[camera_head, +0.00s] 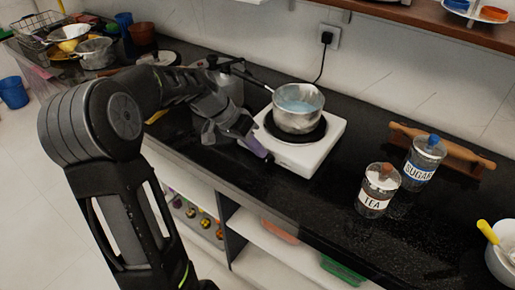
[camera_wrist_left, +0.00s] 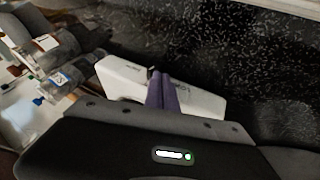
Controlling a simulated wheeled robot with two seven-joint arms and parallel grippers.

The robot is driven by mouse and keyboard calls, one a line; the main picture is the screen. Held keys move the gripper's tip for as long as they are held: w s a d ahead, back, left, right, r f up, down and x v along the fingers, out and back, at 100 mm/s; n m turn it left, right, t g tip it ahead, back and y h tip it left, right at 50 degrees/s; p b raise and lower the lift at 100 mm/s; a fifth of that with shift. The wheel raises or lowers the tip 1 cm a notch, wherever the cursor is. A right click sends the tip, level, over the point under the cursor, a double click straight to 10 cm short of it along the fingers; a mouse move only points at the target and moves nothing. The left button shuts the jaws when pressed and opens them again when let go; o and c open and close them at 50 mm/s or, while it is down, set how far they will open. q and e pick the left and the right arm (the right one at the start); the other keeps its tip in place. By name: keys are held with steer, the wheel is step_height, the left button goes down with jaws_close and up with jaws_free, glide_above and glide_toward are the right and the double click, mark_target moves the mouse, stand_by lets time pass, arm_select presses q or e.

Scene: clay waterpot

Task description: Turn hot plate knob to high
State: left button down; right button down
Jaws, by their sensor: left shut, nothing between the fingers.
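The white hot plate (camera_head: 318,150) sits on the black counter with a metal saucepan (camera_head: 298,118) of bluish liquid on its dark burner. My left gripper (camera_head: 262,153) is shut and empty, its purple fingers at the hot plate's front left side. In the left wrist view the shut fingers (camera_wrist_left: 162,90) lie against or just before the white front of the hot plate (camera_wrist_left: 122,72). A small dark part, perhaps the knob, shows beside the fingertips; its setting cannot be made out. Whether the fingers touch it I cannot tell. My right gripper is not in view.
A tea jar (camera_head: 378,190) and a sugar jar (camera_head: 423,161) stand to the right, before a wooden rolling pin (camera_head: 440,150). A white pot (camera_head: 501,252) is at the far right. Dishes crowd the far left. The counter's front right is clear.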

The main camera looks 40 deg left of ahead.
mark_target(270, 158)
arm_select(q)
steer(key=shift+d+r+y, duration=0.15)
steer(key=shift+d+y, duration=0.1)
steer(key=shift+y, duration=0.4)
steer(key=shift+d+r+y, duration=0.15)
steer(key=shift+d+y, duration=0.1)
steer(key=shift+y, duration=0.4)
steer(key=shift+d+m, duration=0.1)
steer(key=shift+m, duration=0.2)
steer(key=shift+d+y+b, duration=0.45)
steer(key=shift+y+b, duration=0.2)
steer(key=shift+y, duration=0.45)
steer(key=y+b, duration=0.2)
steer(key=d+m+y+b, duration=0.1)
steer(key=b, duration=0.2)
steer(key=d+y+b, duration=0.1)
steer(key=y+b, duration=0.1)
steer(key=b, duration=0.1)
steer(key=shift+w+d+f+y, duration=0.1)
steer(key=shift+d+f+y, duration=0.15)
steer(key=shift+f+y, duration=0.05)
steer(key=shift+d+b, duration=0.25)
steer(key=shift+b, duration=0.4)
steer(key=shift+d+f+b, duration=0.15)
steer(key=shift+d+b, duration=0.2)
steer(key=shift+b, duration=0.05)
steer(key=shift+r+p, duration=0.55)
steer(key=shift+r, duration=0.3)
